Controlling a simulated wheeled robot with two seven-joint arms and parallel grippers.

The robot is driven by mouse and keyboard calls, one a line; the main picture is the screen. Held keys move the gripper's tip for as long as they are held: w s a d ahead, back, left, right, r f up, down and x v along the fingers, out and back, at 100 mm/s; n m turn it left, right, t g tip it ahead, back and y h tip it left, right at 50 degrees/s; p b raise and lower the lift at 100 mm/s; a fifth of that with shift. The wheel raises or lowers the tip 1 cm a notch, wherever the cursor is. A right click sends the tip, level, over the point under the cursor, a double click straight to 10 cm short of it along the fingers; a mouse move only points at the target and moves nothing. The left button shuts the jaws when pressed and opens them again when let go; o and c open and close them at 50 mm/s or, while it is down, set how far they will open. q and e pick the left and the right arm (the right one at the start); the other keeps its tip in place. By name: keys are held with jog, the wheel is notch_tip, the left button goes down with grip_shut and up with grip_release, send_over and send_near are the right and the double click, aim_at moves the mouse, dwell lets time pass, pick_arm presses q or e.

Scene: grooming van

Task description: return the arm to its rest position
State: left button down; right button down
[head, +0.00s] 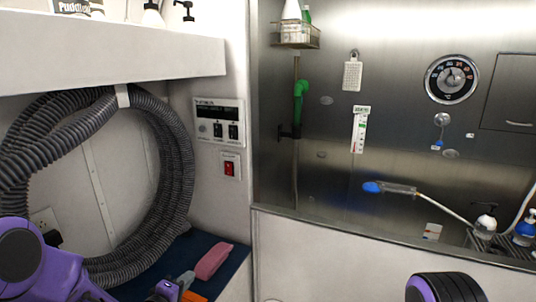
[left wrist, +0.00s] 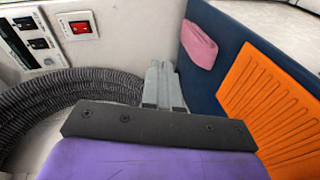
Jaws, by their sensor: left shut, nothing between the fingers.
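My left arm comes in at the lower left of the head view, purple and dark. My left gripper (head: 184,280) shows partly at the bottom of that view, with its grey fingers over the dark blue surface. In the left wrist view the fingers of the left gripper (left wrist: 160,72) are together, with nothing between them. A purple and black part of my own body shows at the lower right of the head view; my right gripper is not seen.
A pink folded cloth (head: 213,261) lies on the blue mat (head: 185,252) near the fingers. An orange ribbed pad (left wrist: 268,95) lies beside it. A ribbed grey hose (head: 178,160) hangs on the left wall. A red switch (head: 229,169) is on the wall. A steel tub wall stands right.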

pick_arm(q)
jog(key=s+a+f+m+g+y+b, duration=0.1)
jog(key=s+f+g+y, duration=0.15)
jog(key=s+f, duration=0.75)
jog(key=s+a+f+m+g+y+b, duration=0.15)
jog(key=s+f+g, duration=0.25)
jog(key=s+f, duration=0.6)
jog(key=s+a+f+m+g+y, duration=0.1)
jog(key=s+a+f+m+g, duration=0.1)
jog(key=s, duration=0.7)
jog(key=s+a+f+m+g+y+b, duration=0.1)
jog(key=s+a+f+g+y, duration=0.1)
jog(key=s, duration=0.8)
notch_tip(320, 180, down, 2)
jog(key=shift+a+f+m+g, duration=0.2)
jog(key=shift+a+m+g, duration=0.15)
jog(key=shift+a, duration=0.2)
jog(key=shift+w, duration=0.1)
